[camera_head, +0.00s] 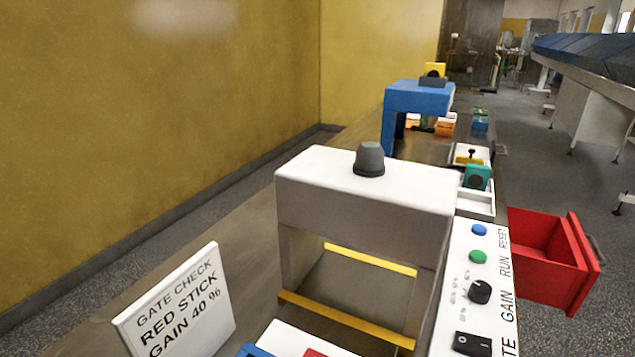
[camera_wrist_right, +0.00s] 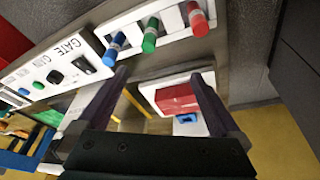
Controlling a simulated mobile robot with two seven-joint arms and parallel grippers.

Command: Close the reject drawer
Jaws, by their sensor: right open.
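The red reject drawer (camera_head: 540,250) is pulled out from the right side of the bench in the head view. Its inside shows from above. A dark handle (camera_head: 596,243) sits on its outer front. A red patch (camera_wrist_right: 10,42) at the left edge of the right wrist view may be part of it; I cannot tell. My right gripper (camera_wrist_right: 160,73) is open, its two dark fingers wide apart over the bench, with nothing visibly gripped. It is not in the head view, so its distance from the drawer cannot be seen. My left gripper is in neither view.
A control panel (camera_head: 470,285) with buttons, a knob and a switch lies beside the white gate (camera_head: 370,200). A sign (camera_head: 180,305) stands at front left. In the wrist view, a rack (camera_wrist_right: 150,43) holds blue, green and red sticks. Floor right of the drawer looks clear.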

